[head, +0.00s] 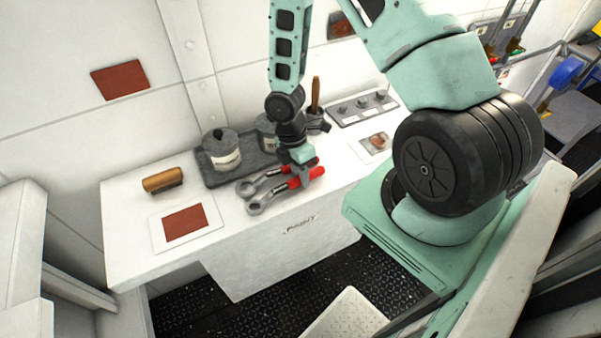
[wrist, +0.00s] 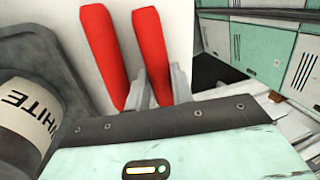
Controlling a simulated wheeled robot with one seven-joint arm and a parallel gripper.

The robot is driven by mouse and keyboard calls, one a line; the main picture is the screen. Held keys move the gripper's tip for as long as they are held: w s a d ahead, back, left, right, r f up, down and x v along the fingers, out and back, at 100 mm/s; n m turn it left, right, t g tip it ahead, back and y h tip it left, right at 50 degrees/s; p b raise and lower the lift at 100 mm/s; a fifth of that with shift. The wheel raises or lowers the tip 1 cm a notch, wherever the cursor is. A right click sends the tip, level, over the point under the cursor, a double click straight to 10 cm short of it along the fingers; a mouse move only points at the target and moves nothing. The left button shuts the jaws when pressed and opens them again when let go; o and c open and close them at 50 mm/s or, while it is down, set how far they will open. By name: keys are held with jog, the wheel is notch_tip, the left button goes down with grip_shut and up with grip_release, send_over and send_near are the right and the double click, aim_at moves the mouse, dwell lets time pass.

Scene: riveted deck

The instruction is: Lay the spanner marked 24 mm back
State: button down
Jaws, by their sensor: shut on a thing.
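Two spanners with grey heads and red handles lie side by side at the middle of the white bench. The rear spanner (head: 246,187) is nearer the tray. The front spanner (head: 259,206) is nearer the bench's front edge. My gripper (head: 301,172) is over their handles and hides part of them. In the wrist view, the gripper fingers (wrist: 160,88) are on either side of the right red handle (wrist: 152,50), shut on it. The left red handle (wrist: 103,50) is just beside them. No size marking is readable, and I cannot tell whether the held spanner touches the bench.
A dark tray (head: 213,180) with lidded tins, one labelled WHITE (wrist: 25,118), stands behind the spanners. A wooden-topped block (head: 163,180) and a red-brown sample card (head: 186,222) are on the left. A grey panel with knobs (head: 362,107) is at the back right.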

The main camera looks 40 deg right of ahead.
jog(key=c, duration=1.1)
grip_release()
jog(key=shift+f, duration=0.1)
jog(key=b+v, duration=0.1)
jog(key=v, duration=1.6)
jog(key=shift+r, duration=0.25)
jog(key=s+a+r+m+t+b, duration=0.1)
jog(key=s+a+m+b, duration=0.1)
jog(key=s+a, duration=0.3)
jog(key=s+a+r+m+t+b, duration=0.1)
jog(key=s+a+m+b, duration=0.2)
jog(key=s+a, duration=0.3)
jog(key=s+a+r+m+t+b, duration=0.1)
jog(key=s+a+m+b, duration=0.1)
jog(key=s+a, duration=0.4)
jog(key=shift+a+r+m, duration=0.15)
jog(key=shift+a+m, duration=0.55)
jog(key=shift+a, duration=1.75)
